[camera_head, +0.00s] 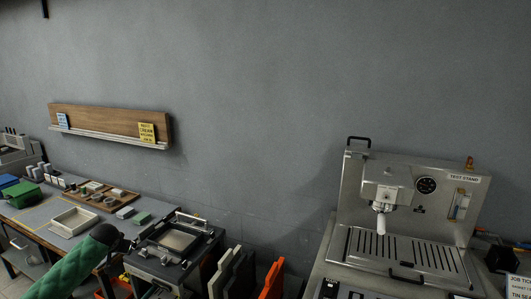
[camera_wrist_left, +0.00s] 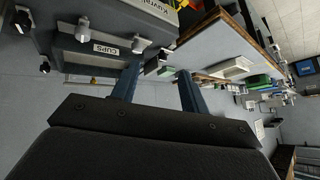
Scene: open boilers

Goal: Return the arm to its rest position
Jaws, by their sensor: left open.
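My left gripper (camera_wrist_left: 158,88) shows in the left wrist view. Its two blue fingers are spread apart, with nothing held between them. In the head view, a green sleeved shape with a dark rounded end comes in at the lower left; I cannot tell whether it is part of my left arm. My right gripper is in neither view.
A steel espresso machine (camera_head: 408,215) stands at the right. A wooden wall shelf (camera_head: 108,122) hangs above the bench. The wall between is bare.

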